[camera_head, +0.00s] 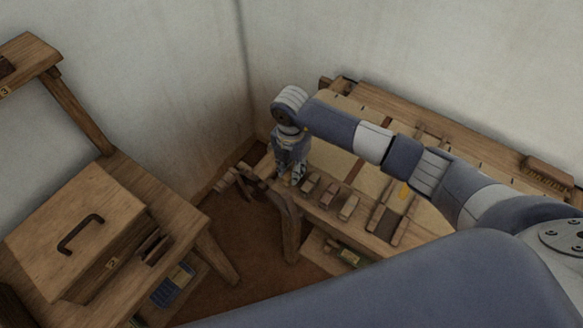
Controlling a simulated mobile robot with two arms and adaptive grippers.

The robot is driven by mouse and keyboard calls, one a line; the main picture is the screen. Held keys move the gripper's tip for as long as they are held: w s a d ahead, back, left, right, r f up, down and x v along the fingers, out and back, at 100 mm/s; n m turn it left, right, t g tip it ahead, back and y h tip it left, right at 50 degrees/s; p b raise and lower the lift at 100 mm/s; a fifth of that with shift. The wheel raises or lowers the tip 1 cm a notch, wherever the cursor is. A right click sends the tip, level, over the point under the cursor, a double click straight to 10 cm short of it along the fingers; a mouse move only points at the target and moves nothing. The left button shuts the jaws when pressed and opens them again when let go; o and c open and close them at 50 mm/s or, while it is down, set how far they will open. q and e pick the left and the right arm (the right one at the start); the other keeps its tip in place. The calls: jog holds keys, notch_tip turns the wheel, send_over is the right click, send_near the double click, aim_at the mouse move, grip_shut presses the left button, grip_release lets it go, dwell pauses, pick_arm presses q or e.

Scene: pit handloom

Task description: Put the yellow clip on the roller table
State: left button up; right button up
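My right arm reaches in from the right across a long wooden table (338,218); I cannot tell whether this is the roller table. My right gripper (291,178) points down at the table's left end, beside several small wooden blocks. A faint yellowish spot shows near its fingertips, too small to tell whether it is a held clip. My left gripper is not in view.
Small wooden blocks (329,193) stand in a row along the table's near edge. A wooden box (75,225) with a dark handle sits on a bench at left. A blue item (172,286) lies below it. Brown floor shows between.

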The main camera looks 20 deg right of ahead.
jog(key=shift+o, duration=0.7)
jog(key=shift+r, duration=0.15)
notch_tip(320, 180, up, 12)
jog(key=b, duration=0.2)
